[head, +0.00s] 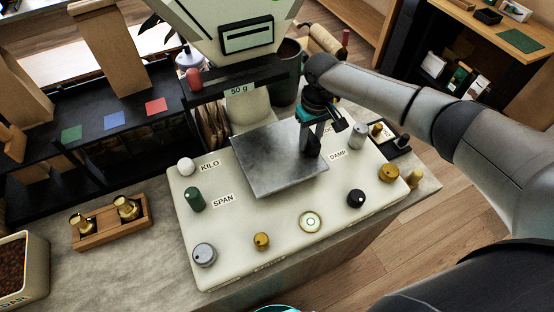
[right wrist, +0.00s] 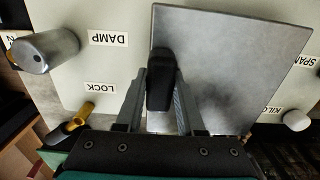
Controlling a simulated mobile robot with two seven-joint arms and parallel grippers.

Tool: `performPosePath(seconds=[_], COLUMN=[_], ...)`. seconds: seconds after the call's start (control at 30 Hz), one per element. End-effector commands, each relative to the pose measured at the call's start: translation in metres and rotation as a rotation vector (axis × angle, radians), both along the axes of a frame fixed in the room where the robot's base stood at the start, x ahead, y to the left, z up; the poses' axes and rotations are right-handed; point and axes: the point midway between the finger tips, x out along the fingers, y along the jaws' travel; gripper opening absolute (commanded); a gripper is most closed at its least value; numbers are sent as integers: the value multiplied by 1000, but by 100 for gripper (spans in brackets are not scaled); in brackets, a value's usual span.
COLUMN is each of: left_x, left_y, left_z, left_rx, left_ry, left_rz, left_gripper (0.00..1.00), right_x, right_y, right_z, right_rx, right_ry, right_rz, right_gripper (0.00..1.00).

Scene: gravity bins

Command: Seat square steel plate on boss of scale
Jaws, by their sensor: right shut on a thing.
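The square steel plate (head: 277,165) is over the upper middle of the cream scale body (head: 275,225), in the head view. It also fills the upper right of the right wrist view (right wrist: 225,65). My right gripper (head: 312,140) is at the plate's far right part. Its fingers (right wrist: 160,95) are shut on the plate's black upright grip (right wrist: 160,75). The boss is hidden under the plate, and I cannot tell whether the plate touches it. My left gripper is not in view.
Around the plate stand a white KILO knob (head: 186,166), a green SPAN knob (head: 194,199), a steel DAMP knob (head: 358,135) and a brass LOCK lever (right wrist: 80,117). A round level (head: 311,221) is in front. A wooden block with brass weights (head: 112,222) stands left.

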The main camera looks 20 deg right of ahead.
Motion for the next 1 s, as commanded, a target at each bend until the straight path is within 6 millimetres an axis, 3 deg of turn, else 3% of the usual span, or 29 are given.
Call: performPosePath(seconds=[1.0], left_x=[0], left_y=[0], left_z=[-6], left_rx=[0], left_ry=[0], left_rz=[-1], left_gripper=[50], right_x=[1], right_y=[1], right_z=[-10], right_rx=[2], right_ry=[-2], right_rz=[0], right_gripper=[0])
